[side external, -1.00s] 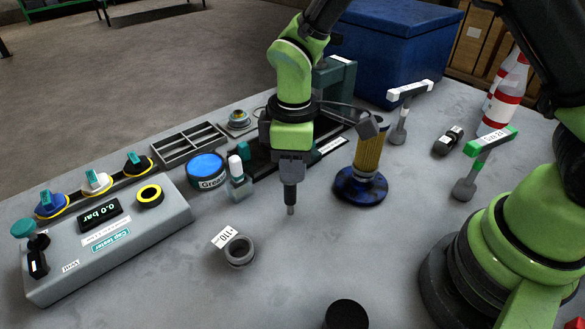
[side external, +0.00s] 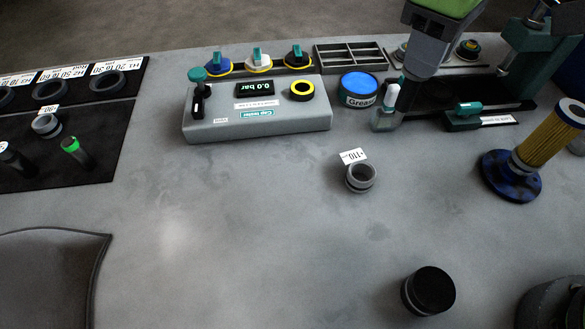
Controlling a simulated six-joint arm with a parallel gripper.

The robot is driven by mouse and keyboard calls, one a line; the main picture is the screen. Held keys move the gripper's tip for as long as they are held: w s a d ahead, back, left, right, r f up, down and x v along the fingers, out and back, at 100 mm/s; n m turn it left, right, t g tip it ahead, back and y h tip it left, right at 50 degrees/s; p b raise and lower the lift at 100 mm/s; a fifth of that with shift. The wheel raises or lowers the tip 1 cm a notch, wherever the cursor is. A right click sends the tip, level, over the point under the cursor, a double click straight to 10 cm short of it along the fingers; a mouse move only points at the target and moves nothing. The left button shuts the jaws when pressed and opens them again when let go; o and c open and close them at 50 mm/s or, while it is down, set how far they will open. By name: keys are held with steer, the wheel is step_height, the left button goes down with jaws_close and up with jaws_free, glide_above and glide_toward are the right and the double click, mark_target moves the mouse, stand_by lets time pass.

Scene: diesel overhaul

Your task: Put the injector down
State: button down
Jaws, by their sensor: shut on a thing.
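My gripper (side external: 414,75) comes in from the top right, above the bench. Its jaws are shut on the injector, whose body I cannot clearly make out at this angle against the white-capped holder (side external: 389,98) and its grey block. I cannot tell whether the injector touches anything below it.
A cap tester (side external: 255,122) reading 0.0 bar and a blue grease tin (side external: 359,90) stand left of my gripper. A grey ring labelled +110 (side external: 361,178), a black cylinder (side external: 428,290) and a yellow filter on a blue base (side external: 510,177) stand nearer. A black mat (side external: 100,120) holds rings. The centre-left bench is clear.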

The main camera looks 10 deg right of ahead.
steer(key=s+a+m, duration=0.1)
steer(key=s+a, duration=0.2)
steer(key=a, duration=0.5)
steer(key=s+a+m, duration=0.1)
steer(key=s+a, duration=0.2)
steer(key=a, duration=0.5)
step_height(320, 180, down, 10)
steer(key=shift+a, duration=0.2)
steer(key=shift+w+f, duration=0.1)
steer(key=shift+f, duration=0.1)
steer(key=c, duration=0.9)
jaws_free()
step_height(320, 180, up, 12)
steer(key=shift+r, duration=0.1)
